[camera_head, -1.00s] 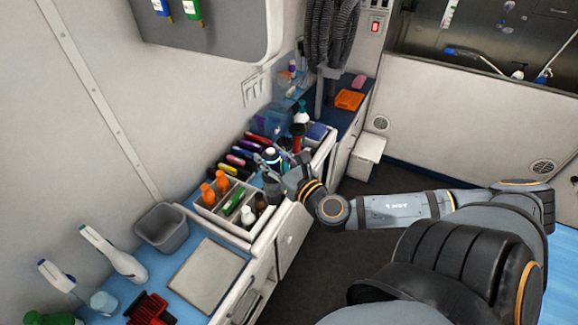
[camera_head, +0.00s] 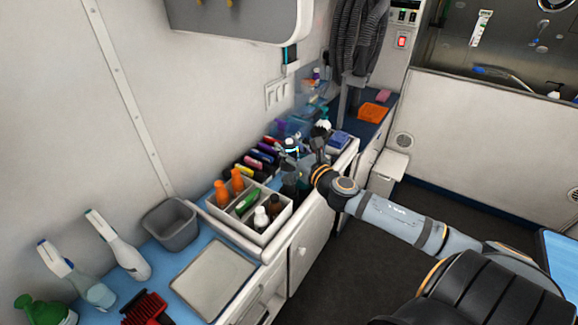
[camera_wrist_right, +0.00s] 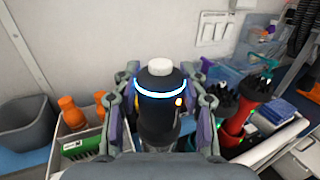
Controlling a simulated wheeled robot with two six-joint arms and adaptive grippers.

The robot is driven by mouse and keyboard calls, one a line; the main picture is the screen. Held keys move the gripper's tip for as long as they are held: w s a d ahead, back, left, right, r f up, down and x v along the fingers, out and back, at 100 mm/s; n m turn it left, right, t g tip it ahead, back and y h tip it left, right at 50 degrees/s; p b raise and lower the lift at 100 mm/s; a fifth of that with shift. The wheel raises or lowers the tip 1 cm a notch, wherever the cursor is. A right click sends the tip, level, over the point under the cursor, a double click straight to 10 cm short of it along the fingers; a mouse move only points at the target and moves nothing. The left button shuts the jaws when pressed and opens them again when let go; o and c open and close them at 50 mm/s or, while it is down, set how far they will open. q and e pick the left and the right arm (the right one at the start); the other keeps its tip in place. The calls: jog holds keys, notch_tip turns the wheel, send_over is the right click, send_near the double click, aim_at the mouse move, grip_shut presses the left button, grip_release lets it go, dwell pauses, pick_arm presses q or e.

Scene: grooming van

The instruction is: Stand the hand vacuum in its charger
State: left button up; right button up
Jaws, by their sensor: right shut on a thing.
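In the wrist view, my right gripper (camera_wrist_right: 160,112) is shut on a dark, upright cylinder with a lit blue ring, a white cap and a small orange button. It appears to be the hand vacuum (camera_wrist_right: 158,118). In the head view, the white-topped hand vacuum (camera_head: 290,146) shows at my right gripper (camera_head: 302,158), above the counter behind the sorting tray. Its lower end is hidden. I cannot make out the charger for sure; a small green light shows by a red-and-black upright object (camera_wrist_right: 238,118) to the right. My left gripper is not in view.
A white divided tray (camera_head: 222,221) holds orange and other bottles. A grey bin (camera_head: 170,225), a flat pale board (camera_head: 213,279) and white spray bottles (camera_head: 118,246) stand nearer. Coloured items (camera_head: 255,160) line the wall. An orange box (camera_head: 373,112) lies at the back.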

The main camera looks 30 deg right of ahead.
jog(key=shift+w+d+f, duration=0.35)
jog(key=shift+w+f, duration=0.2)
jog(key=shift+f, duration=0.15)
jog(key=shift+w+d+f, duration=0.3)
jog(key=shift+w+f, duration=0.2)
jog(key=shift+f, duration=0.15)
jog(key=shift+w+f+b, duration=0.2)
jog(key=shift+f+b, duration=0.15)
jog(key=shift+f, duration=1.5)
jog(key=shift+f, duration=0.2)
jog(key=o, duration=1.1)
jog(key=shift+d, duration=0.1)
jog(key=shift+o, duration=0.2)
jog(key=shift+s, duration=0.1)
